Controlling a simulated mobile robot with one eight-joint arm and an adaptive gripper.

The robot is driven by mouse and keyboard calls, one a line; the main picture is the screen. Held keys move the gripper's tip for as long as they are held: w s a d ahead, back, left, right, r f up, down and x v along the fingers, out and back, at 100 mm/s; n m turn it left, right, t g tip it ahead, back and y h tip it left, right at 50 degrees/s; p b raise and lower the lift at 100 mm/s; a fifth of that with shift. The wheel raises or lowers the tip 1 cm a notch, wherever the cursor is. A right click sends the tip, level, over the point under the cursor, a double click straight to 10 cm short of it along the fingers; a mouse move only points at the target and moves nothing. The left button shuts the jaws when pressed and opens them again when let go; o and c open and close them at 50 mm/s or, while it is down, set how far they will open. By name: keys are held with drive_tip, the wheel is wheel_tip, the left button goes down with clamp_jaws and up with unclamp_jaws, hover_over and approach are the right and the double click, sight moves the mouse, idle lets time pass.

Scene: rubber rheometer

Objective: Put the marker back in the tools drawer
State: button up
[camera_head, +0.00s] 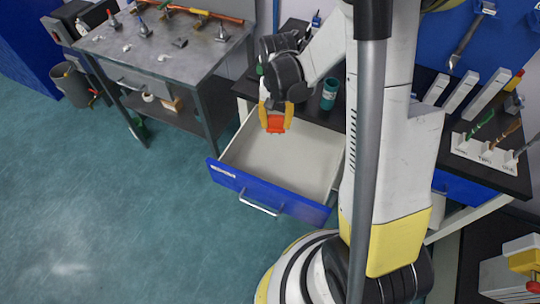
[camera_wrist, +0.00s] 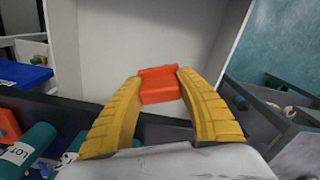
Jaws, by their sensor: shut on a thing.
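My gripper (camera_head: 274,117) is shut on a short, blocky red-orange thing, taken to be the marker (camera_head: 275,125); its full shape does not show. In the wrist view the marker (camera_wrist: 160,84) is pinched between the yellow fingertips. The open drawer (camera_head: 265,190) has a blue front with a handle and a white label too small to read. Its pale inside looks empty. The gripper is over the drawer's back part in the head view, and the pale drawer inside (camera_wrist: 140,45) lies beyond the fingers in the wrist view.
A dark bench top (camera_head: 332,68) lies behind the drawer, with a green cylinder (camera_head: 329,94) on it. A metal table (camera_head: 165,50) with tools stands to the left. A rack (camera_head: 485,148) with colored tools is on the right. The teal floor (camera_head: 120,220) in front is clear.

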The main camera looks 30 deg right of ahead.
sight(290, 153)
drive_tip(key=d+f+m+b, duration=0.1)
drive_tip(key=d+f+b, duration=0.1)
drive_tip(key=f, duration=0.2)
drive_tip(key=d+f+m+b, duration=0.1)
drive_tip(key=f+m+b, duration=0.1)
drive_tip(key=f, duration=0.3)
drive_tip(key=s+d+f+m+b, duration=0.1)
drive_tip(key=d+f+b, duration=0.1)
drive_tip(key=f, duration=0.3)
drive_tip(key=shift+s+d+f+m, duration=0.1)
drive_tip(key=shift+d+f+m, duration=0.1)
drive_tip(key=shift+d+m, duration=0.15)
drive_tip(key=shift+f, duration=0.1)
drive_tip(key=o, duration=1)
drive_tip(key=shift+b, duration=0.3)
